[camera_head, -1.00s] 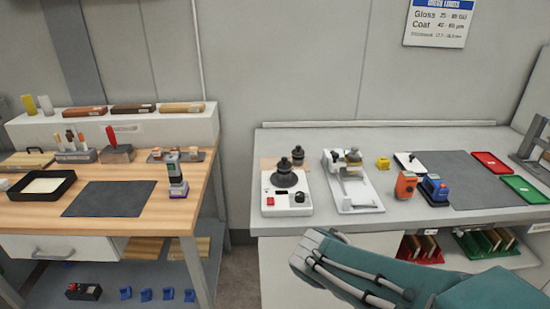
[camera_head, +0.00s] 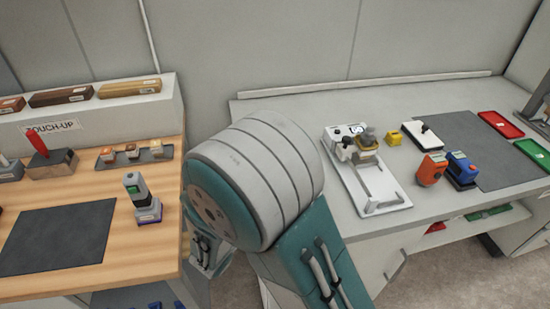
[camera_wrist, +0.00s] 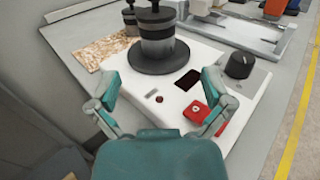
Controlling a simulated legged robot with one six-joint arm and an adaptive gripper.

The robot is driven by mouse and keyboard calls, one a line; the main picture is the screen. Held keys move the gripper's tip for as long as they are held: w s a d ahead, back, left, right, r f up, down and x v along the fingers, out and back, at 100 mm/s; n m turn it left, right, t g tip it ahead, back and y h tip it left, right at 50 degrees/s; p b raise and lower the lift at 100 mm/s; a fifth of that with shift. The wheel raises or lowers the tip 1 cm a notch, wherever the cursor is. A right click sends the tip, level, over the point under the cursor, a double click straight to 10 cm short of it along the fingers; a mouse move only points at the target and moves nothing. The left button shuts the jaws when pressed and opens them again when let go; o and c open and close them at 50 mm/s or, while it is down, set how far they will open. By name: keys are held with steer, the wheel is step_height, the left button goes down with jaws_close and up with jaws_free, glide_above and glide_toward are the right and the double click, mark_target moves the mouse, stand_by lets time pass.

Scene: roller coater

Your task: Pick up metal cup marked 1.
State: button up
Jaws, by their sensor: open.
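No marking 1 can be read on any cup. A dark grey stepped metal piece (camera_wrist: 156,35) stands upright on a round dark plate (camera_wrist: 150,62) on a white device, at the top of the wrist view; I cannot tell whether it is the cup. A smaller dark metal piece (camera_wrist: 131,20) stands behind it. My gripper (camera_wrist: 160,103) is open and empty, its fingers apart over the near part of the device, short of the stepped piece. In the head view my arm hides this device and most of my gripper.
A wooden bench (camera_head: 150,235) is at left.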

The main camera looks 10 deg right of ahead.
steer(key=shift+w+d, duration=0.1)
steer(key=shift+w, duration=0.15)
steer(key=x, duration=0.5)
steer(key=shift+s+d, duration=0.15)
steer(key=shift+s, duration=0.05)
steer(key=x, duration=0.4)
steer(key=shift+w+r, duration=0.1)
steer(key=shift+w, duration=0.4)
steer(key=shift+w+d, duration=0.25)
steer(key=shift+d, duration=0.05)
steer(key=shift+a, duration=0.1)
steer(key=c, duration=1.3)
